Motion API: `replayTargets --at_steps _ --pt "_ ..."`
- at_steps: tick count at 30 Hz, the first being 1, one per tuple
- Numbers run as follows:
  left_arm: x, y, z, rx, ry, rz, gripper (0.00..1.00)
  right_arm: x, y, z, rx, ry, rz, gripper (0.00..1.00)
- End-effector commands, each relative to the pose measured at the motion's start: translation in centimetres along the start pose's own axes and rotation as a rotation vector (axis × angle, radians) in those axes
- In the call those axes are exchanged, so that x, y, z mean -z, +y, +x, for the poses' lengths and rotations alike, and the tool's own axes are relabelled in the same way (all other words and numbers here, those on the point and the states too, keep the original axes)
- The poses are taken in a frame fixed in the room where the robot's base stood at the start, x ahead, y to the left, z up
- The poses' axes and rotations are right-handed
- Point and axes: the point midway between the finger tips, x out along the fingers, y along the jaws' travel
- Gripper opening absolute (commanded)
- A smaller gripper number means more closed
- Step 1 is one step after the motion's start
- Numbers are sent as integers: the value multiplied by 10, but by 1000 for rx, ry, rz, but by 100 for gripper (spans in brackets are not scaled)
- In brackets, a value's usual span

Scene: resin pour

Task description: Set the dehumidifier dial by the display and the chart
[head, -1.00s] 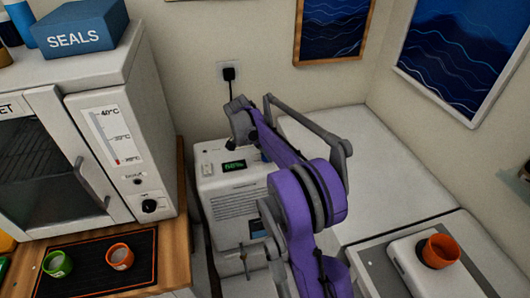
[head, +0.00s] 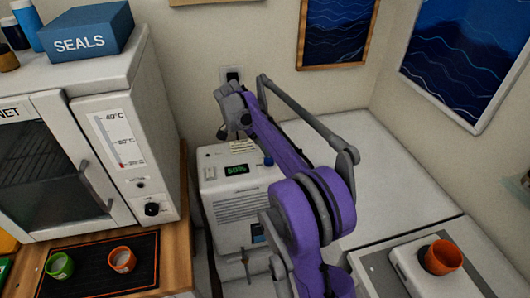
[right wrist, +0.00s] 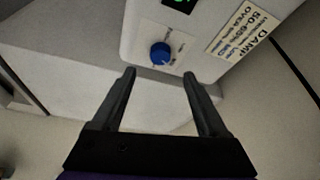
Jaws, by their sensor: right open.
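The white dehumidifier (head: 236,208) stands against the wall in the head view. Its green display (head: 237,170) is lit, but its digits are too small to read surely. The blue dial (head: 268,160) is partly covered by my right arm; it shows clearly in the right wrist view (right wrist: 160,53). The chart (right wrist: 241,27) beside it there reads "DAMP" with lines such as "50-60 MID". My right gripper (head: 232,122) is above the dehumidifier. In the wrist view its open, empty fingers (right wrist: 158,78) point toward the dial, apart from it. My left gripper is not in view.
A cabinet (head: 75,120) with a blue SEALS box (head: 83,30) stands left. Green (head: 60,265) and orange (head: 122,260) cups sit on a dark mat. A white surface (head: 375,185) lies right, with another orange cup (head: 441,257) nearer. A plug (head: 232,75) is in the wall.

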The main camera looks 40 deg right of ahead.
Motion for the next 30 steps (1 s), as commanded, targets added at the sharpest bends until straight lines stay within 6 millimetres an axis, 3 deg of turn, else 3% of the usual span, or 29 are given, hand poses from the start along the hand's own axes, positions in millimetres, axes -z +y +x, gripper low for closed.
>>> replayTargets --at_steps 3,7,26,30 --pt "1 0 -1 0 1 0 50 0 0 -19 0 0 -1 76" --pt "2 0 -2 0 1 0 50 0 0 -30 0 0 0 76" --pt "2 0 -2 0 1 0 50 -1 0 -32 1 -1 -3 76" --pt "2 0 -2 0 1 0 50 -14 10 -41 29 -17 -82 76"
